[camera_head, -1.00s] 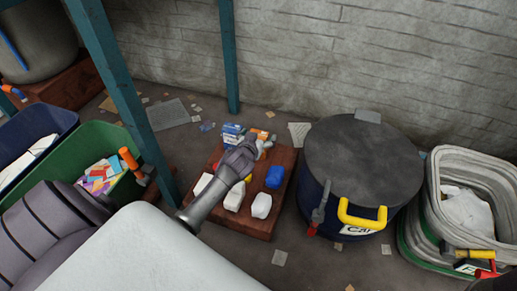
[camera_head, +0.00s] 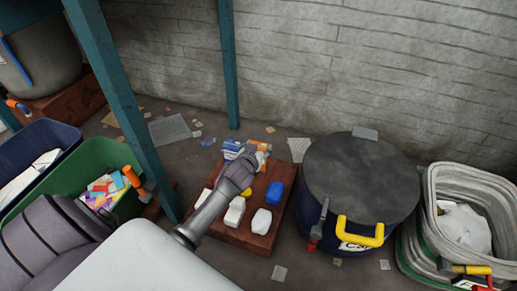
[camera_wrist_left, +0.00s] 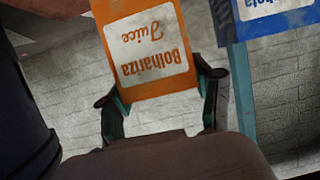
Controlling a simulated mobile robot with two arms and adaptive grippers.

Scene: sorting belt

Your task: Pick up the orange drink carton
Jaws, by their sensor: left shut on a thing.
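The orange drink carton (camera_head: 264,145) is at the far end of the wooden board in the head view, partly hidden by my left gripper (camera_head: 254,158). In the left wrist view the orange carton (camera_wrist_left: 150,50) shows a white label reading "Bolhariza Juice" upside down. The fingers of my left gripper (camera_wrist_left: 158,88) are on both sides of it, shut on it. I cannot tell whether its base touches the board. A blue and white carton (camera_head: 231,147) stands just left of it, and also shows in the left wrist view (camera_wrist_left: 280,24). My right gripper is not in view.
The wooden board (camera_head: 254,240) also bears white bottles (camera_head: 262,221) and a blue one (camera_head: 274,192). A lidded dark barrel (camera_head: 360,185) stands to the right, with a basket (camera_head: 430,215) beyond. A teal post (camera_head: 229,70) rises behind. A green bin (camera_head: 95,150) is at left.

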